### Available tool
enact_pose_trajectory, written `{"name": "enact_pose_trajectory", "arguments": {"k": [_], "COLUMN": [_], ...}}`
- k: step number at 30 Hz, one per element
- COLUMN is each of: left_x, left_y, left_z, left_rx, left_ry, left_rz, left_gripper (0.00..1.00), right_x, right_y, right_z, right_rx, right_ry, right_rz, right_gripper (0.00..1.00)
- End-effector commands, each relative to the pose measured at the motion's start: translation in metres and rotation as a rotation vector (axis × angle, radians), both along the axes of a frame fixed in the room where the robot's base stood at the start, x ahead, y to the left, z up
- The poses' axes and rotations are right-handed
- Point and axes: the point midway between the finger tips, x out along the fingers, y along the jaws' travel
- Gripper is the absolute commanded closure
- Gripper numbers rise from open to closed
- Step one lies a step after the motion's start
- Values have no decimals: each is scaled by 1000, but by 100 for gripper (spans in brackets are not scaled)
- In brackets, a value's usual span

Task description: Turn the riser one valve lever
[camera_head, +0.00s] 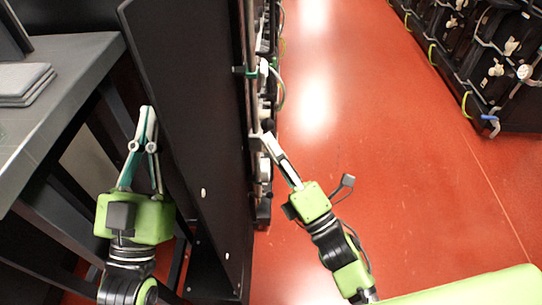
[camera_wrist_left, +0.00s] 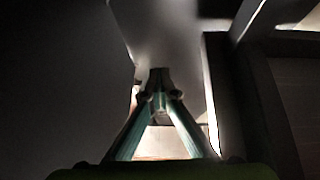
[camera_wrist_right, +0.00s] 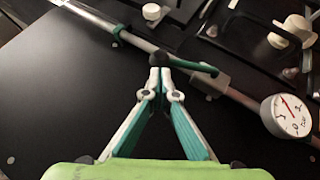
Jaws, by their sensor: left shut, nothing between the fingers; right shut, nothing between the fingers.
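A grey riser pipe (camera_wrist_right: 110,28) runs slantwise across the black panel in the right wrist view, and also shows upright in the head view (camera_head: 250,40). A slim teal-green lever (camera_wrist_right: 192,66) lies by the pipe; a dark round piece is at its left end. My right gripper (camera_wrist_right: 160,74) is shut and empty, its tips right at that dark piece; I cannot tell whether they touch. In the head view the right gripper (camera_head: 267,138) is beside the pipe. My left gripper (camera_head: 148,112) is shut and empty, left of the black panel, away from the pipe.
A round gauge (camera_wrist_right: 287,116) sits at the pipe's right end. The tall black panel (camera_head: 190,130) stands between my arms. A grey table (camera_head: 70,60) is at the left. The red floor (camera_head: 390,150) is clear up to the black racks (camera_head: 490,60) at the right.

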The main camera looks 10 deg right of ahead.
Motion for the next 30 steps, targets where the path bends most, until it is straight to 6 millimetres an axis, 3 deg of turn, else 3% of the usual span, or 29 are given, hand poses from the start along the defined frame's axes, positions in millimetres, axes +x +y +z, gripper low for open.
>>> {"name": "enact_pose_trajectory", "arguments": {"k": [3,7,14,21,27,30], "left_x": [19,29,15,-42,-117,-154], "left_y": [0,4,19,45,69,80], "left_z": [-35,-83,-170,-248,-289,-297], "left_rx": [56,116,217,314,385,414], "left_ry": [201,426,826,1247,1600,1750], "left_rz": [12,25,49,72,89,96], "left_gripper": [100,100,100,100,100,100], "right_x": [1,3,5,8,11,12], "right_y": [0,0,-1,-2,-2,-2], "right_z": [5,7,10,13,15,16], "right_rx": [3,8,17,26,34,37], "right_ry": [24,49,93,138,177,195], "right_rz": [-1,0,-1,0,1,1], "right_gripper": [100,100,100,100,100,100]}}
